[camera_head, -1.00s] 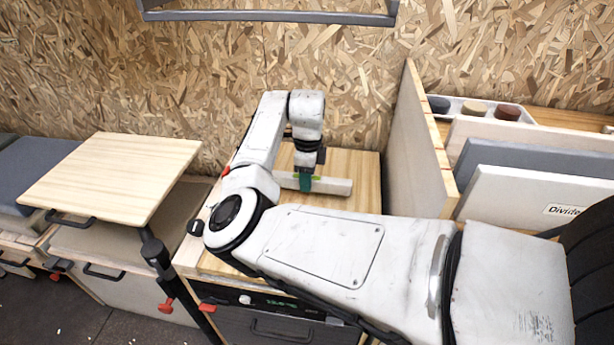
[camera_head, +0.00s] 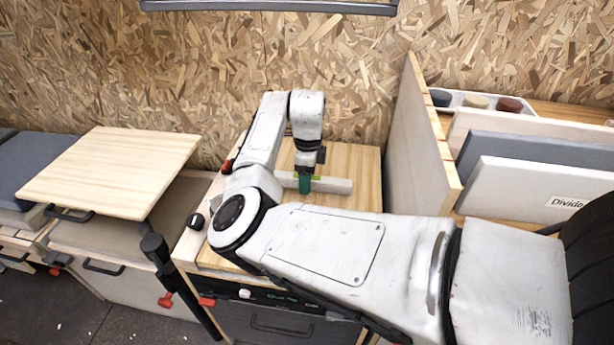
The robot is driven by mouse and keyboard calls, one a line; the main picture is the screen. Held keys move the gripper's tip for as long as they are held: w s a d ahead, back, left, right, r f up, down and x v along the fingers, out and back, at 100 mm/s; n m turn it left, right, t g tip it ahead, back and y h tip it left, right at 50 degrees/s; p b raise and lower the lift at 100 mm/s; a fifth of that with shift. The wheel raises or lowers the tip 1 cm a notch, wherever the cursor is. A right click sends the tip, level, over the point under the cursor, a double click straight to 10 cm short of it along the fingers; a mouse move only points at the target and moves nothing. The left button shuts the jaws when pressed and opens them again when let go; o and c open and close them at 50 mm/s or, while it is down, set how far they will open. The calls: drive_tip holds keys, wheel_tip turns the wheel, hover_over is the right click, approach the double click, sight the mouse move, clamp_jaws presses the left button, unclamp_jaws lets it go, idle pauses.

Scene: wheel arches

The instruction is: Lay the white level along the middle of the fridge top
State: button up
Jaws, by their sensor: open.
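The white level (camera_head: 335,185) lies on the wooden fridge top (camera_head: 352,161), running left to right across it. Part of it is hidden behind my arm and gripper. My gripper (camera_head: 305,187) points down at the level, with its green fingertips at the level's near side and around its middle. The jaws are open; whether they touch the level is too small to tell. The fridge front (camera_head: 275,322) below has a dark door with a handle and a lit display.
A tall wooden panel (camera_head: 418,150) stands right of the fridge top, with upright divider boards (camera_head: 540,185) and a tray of round pots (camera_head: 475,101) beyond. A wooden swivel table (camera_head: 110,170) is at left. A grey shelf edge (camera_head: 268,6) hangs above.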

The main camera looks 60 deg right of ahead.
wheel_tip(320, 180, up, 11)
drive_tip(key=p, duration=0.1)
idle(0.6)
drive_tip(key=shift+f, duration=0.1)
